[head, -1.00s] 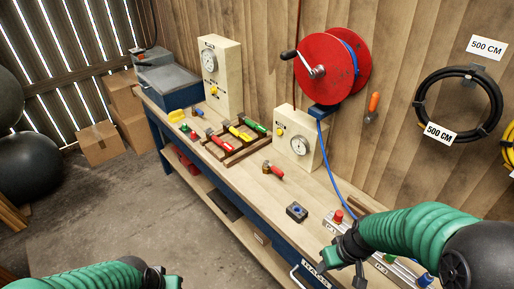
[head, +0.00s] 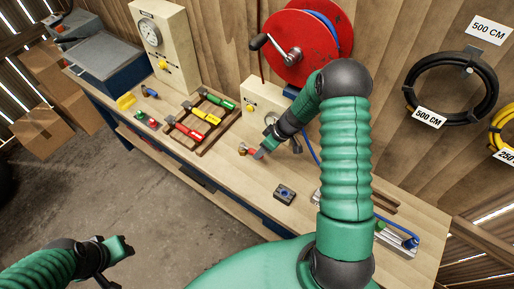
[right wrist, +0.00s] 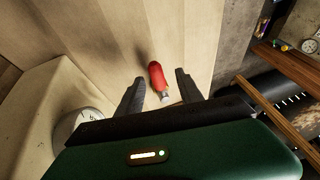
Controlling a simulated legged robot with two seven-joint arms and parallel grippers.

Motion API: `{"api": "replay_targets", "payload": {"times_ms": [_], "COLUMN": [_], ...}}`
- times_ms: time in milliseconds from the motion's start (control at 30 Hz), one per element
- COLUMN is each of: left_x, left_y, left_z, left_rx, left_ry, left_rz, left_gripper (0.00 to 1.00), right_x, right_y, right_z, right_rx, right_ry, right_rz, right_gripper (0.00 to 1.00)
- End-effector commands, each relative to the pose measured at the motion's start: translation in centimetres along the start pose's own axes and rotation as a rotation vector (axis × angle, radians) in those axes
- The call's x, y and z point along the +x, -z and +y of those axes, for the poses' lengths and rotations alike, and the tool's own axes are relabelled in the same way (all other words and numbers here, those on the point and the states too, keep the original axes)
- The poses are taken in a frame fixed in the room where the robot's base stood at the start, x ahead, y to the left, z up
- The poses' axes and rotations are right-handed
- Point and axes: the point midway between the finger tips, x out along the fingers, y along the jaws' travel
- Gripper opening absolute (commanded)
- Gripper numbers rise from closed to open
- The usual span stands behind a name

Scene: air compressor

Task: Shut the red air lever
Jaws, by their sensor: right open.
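A red lever handle (head: 254,153) with a brass-coloured end lies on the bench in front of the cream gauge box. My right gripper (head: 268,148) is just over it and partly hides it in the head view. In the right wrist view the red lever (right wrist: 156,76) shows between the two dark fingers of my open right gripper (right wrist: 160,82), with a gap on each side. Its metal end points down toward the palm. I cannot tell the exact height above it. My left gripper (head: 112,252) is far off at the lower left, away from the bench; its opening is unclear.
A rack (head: 180,145) holds red, yellow and green handles left of the lever. The cream gauge box (head: 258,98) stands close behind my right gripper, below the red hose reel (head: 300,40). A small dark block (head: 284,194) sits in front. Bare bench lies around the lever.

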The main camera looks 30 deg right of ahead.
Motion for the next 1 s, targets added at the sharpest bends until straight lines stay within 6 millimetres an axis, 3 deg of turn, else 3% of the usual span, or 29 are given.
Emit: {"api": "replay_targets", "payload": {"times_ms": [167, 400, 733, 1000], "left_x": [-0.5, -0.5, -0.5, -0.5], "left_y": [0.2, 0.2, 0.2, 0.2], "left_z": [0.0, 0.0, 0.0, 0.0], "left_rx": [0.000, 0.000, 0.000, 0.000], "left_ry": [0.000, 0.000, 0.000, 0.000], "left_rz": [0.001, 0.001, 0.001, 0.001], "left_gripper": [0.36, 0.36, 0.36, 0.36], "right_x": [2.1, 2.2, 2.4, 2.4], "right_y": [0.1, -0.1, 0.1, 0.2], "right_z": [0.0, -0.1, -0.1, -0.1], "right_rx": [-0.001, -0.002, -0.002, -0.003], "right_ry": [0.002, 0.000, 0.000, 0.002], "right_rz": [-0.001, 0.002, -0.001, 0.001], "right_gripper": [0.43, 0.43, 0.01, 0.00]}}
